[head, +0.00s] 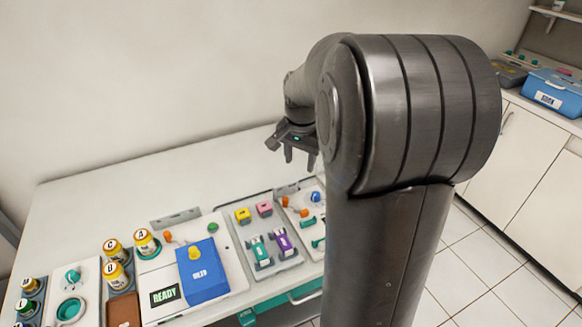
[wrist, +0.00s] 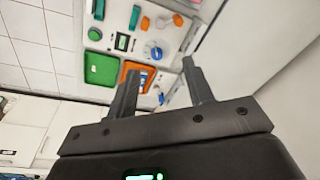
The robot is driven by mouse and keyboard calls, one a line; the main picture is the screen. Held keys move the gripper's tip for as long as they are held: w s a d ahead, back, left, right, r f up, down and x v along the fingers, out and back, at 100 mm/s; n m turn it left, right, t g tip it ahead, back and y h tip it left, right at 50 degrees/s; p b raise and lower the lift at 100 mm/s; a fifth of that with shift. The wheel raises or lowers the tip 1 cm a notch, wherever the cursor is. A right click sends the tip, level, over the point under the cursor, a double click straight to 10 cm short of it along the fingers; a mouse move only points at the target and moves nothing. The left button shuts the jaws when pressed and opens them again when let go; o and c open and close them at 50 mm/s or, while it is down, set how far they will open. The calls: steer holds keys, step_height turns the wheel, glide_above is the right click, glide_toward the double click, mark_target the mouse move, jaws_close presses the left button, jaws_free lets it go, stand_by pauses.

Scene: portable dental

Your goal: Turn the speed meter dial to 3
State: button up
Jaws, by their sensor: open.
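A white panel in the wrist view carries a blue round dial (wrist: 153,51) beside a small dark display (wrist: 122,42). No label or number on it is readable, so I cannot tell for sure that it is the speed meter dial or what it is set to. In the head view a blue knob (head: 316,196) shows at the panel's edge beside my arm, which hides part of that panel. My gripper (head: 300,157) is open and empty, raised above the back of the table. Its fingers also show in the wrist view (wrist: 160,68), apart from the panel.
The white table (head: 100,195) holds several panels. On them are a blue box (head: 203,272), a READY display (head: 165,295), yellow-topped bottles and a teal knob (head: 73,276). The wrist view shows a green tray (wrist: 101,68). The table's back strip is mostly clear; a wall stands behind.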

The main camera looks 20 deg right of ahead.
mark_target(316, 194)
steer(key=w+d+f+m+g, duration=0.2)
steer(key=w+d+f+m, duration=0.25)
steer(key=d+f, duration=0.45)
steer(key=shift+y, duration=0.3)
steer(key=f, duration=1.1)
steer(key=shift+w+a, duration=0.1)
steer(key=shift+w, duration=0.2)
steer(key=shift+c, duration=0.6)
steer(key=c, duration=0.9)
steer(key=shift+o, duration=0.2)
steer(key=shift+n, duration=0.25)
